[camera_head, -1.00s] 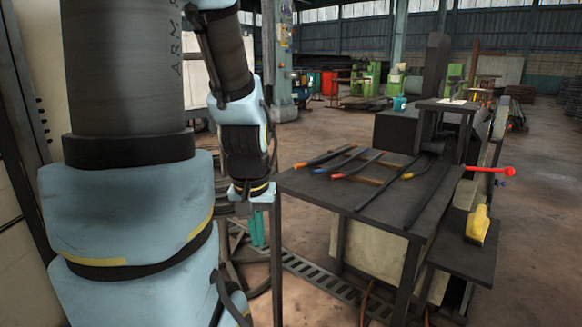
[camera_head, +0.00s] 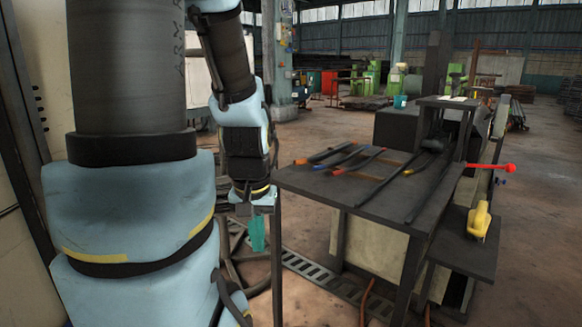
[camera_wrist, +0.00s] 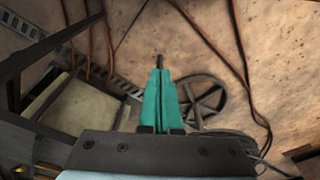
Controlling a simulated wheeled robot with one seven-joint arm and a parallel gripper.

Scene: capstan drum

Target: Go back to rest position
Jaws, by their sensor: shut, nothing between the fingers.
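My gripper (camera_head: 257,234) hangs at the end of my arm, pointing down, just left of the dark workbench (camera_head: 330,190). Its teal fingers are together with nothing between them. In the wrist view the teal fingers of my gripper (camera_wrist: 160,85) are closed side by side above the floor. A thin dark rod shows beyond their tips; I cannot tell what it belongs to.
The bench carries several bars with coloured ends (camera_head: 350,160). A lever with a red knob (camera_head: 510,168) sticks out on its right, above a yellow object (camera_head: 479,220) on a side shelf. A spoked wheel (camera_wrist: 205,98) and cables lie on the floor below my gripper.

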